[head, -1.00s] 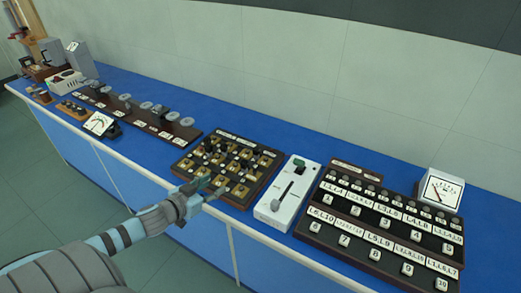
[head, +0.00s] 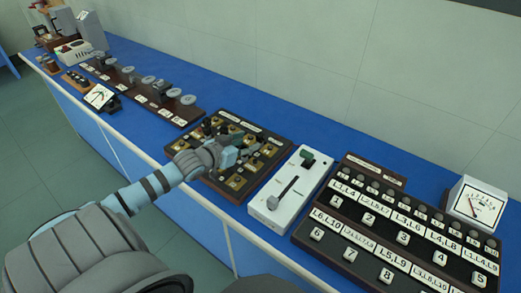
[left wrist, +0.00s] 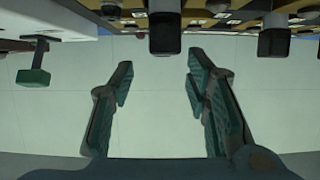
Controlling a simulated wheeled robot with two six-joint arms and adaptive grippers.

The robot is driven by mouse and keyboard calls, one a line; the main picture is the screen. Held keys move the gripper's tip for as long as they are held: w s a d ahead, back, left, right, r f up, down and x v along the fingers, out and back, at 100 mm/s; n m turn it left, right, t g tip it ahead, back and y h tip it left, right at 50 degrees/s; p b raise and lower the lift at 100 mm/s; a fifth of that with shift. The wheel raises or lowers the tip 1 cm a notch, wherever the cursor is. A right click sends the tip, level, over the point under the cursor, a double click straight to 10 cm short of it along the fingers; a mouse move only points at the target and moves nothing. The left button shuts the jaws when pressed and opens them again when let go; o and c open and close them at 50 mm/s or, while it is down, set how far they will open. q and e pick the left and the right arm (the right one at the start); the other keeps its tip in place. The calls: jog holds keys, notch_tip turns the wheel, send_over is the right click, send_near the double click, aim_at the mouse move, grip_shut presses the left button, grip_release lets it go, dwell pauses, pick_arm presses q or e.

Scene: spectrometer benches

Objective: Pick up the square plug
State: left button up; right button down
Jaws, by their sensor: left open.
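The dark plug board (head: 232,195) with brass squares carries several black plugs and knobs. My left gripper (head: 240,146) is over this board, open and empty, and hides part of it. In the left wrist view, which shows the scene upside down, the open fingers (left wrist: 158,85) point towards the board at the top. A black square-ended plug (left wrist: 165,36) stands near the middle, beyond the fingertips and apart from them. Another dark block-like plug (left wrist: 273,43) stands to its right. I cannot tell for sure which is the square plug. My right gripper is out of view.
A white box with a slider (head: 287,193) and a green-topped switch (head: 308,156) stands right of the board. Beyond are a numbered panel (head: 330,252) and a meter (head: 476,203). A dark strip with discs (head: 190,110) lies to the left. The blue bench behind is clear.

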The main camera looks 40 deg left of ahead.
aim_at(260, 134)
pick_arm(q)
jog(key=b+x, duration=0.1)
jog(key=x, duration=0.4)
jog(key=b+x, duration=0.1)
jog(key=x, duration=0.2)
jog(key=shift+w+a+r+b, duration=0.2)
jog(key=shift+w+r+b, duration=0.05)
jog(key=shift+w+b, duration=0.1)
jog(key=shift+w, duration=0.15)
grip_shut()
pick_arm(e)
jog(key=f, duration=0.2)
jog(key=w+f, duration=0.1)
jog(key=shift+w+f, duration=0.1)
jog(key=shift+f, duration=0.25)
